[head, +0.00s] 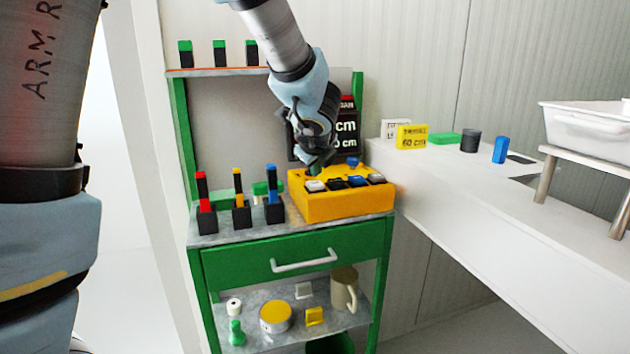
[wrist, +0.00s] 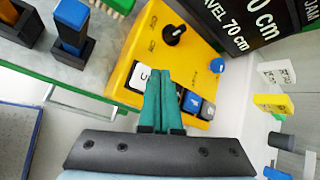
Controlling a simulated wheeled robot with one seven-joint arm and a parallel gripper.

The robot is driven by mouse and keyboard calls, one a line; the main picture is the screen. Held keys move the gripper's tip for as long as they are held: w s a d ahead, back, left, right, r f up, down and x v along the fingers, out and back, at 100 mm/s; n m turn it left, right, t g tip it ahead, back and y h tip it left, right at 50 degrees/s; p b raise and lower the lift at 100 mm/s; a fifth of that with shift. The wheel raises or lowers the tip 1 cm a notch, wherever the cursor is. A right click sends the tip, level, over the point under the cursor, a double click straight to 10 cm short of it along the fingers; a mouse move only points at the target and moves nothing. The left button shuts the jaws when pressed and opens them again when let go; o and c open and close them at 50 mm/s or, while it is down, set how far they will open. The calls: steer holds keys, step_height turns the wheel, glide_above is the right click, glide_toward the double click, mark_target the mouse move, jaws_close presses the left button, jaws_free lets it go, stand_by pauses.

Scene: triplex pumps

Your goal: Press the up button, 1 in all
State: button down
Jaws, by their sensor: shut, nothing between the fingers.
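The yellow control box (head: 330,206) stands on the grey top of the green cabinet, with a row of square buttons. It also fills the middle of the wrist view (wrist: 128,47). A white button (wrist: 142,78) at the left end of the row shows part of a dark letter, perhaps a U; my fingers cover its right side. In the head view this white button (head: 315,186) is at the front left. My gripper (wrist: 161,73) has green fingers closed together, with tips over or beside the white button; contact cannot be told. My gripper (head: 316,170) is above the box in the head view.
A blue button (wrist: 190,102) lies right of my fingers. A black knob (wrist: 175,35) and a blue knob (wrist: 217,66) stick up from the box. A black sign (wrist: 240,30) stands behind. Red, yellow and blue blocks in black holders (head: 240,215) stand left of the box.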

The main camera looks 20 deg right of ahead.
mark_target(316, 185)
step_height(316, 185, up, 5)
steer(key=p, duration=0.4)
steer(key=shift+p, duration=0.3)
stand_by(0.7)
